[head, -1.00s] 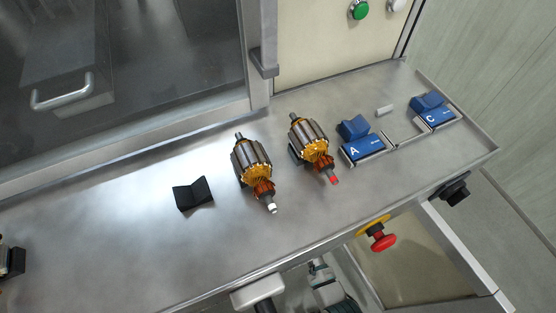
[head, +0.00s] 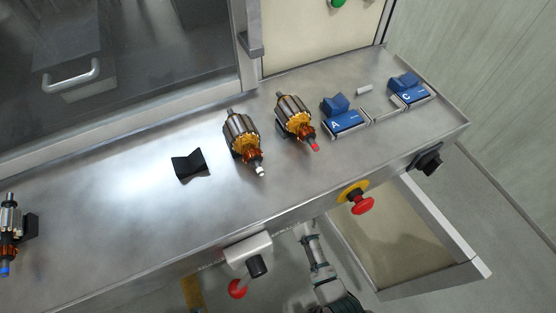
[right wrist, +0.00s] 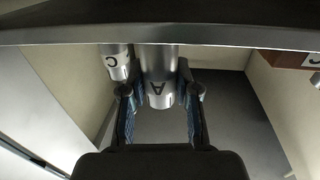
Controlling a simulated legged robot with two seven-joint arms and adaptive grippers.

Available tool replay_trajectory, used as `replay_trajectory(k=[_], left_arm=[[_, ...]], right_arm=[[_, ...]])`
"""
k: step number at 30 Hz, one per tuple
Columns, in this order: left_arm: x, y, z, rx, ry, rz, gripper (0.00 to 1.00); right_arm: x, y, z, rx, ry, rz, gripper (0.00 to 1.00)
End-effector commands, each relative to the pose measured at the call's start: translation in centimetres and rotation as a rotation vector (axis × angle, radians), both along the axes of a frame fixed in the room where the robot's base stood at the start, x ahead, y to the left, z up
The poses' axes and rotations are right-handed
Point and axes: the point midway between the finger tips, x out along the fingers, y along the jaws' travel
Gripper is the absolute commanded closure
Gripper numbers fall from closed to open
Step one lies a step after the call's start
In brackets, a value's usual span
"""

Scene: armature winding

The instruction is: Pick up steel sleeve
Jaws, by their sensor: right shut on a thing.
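In the right wrist view, a steel sleeve marked A (right wrist: 156,72) hangs in the picture with its lower end between the fingers of my right gripper (right wrist: 159,95). The gripper is shut on this sleeve; the exact contact on its sides is hard to make out. A second steel cylinder marked C (right wrist: 113,62) is just left of it, outside the fingers. Neither marked cylinder can be made out in the head view. There, part of my right arm shows below the bench front, and its gripper cannot be made out. My left gripper is not in view.
A red button (head: 362,204) and an open drawer (head: 415,240) are at the front.

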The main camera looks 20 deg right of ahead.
Motion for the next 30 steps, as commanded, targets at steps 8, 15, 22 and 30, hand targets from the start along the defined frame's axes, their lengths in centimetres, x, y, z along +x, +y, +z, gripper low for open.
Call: replay_trajectory(k=[8,15,22,30], left_arm=[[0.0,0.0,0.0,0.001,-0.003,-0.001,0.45],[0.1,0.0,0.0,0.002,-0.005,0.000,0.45],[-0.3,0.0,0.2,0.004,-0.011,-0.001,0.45],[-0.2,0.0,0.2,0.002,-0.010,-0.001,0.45]], right_arm=[[-0.1,0.0,-0.5,0.002,0.008,-0.001,0.57],[-0.1,0.0,-0.2,0.001,0.003,0.000,0.40],[-0.8,0.0,-0.2,-0.001,0.002,-0.001,0.40],[-5.9,0.6,-0.3,0.000,0.004,0.001,0.40]])
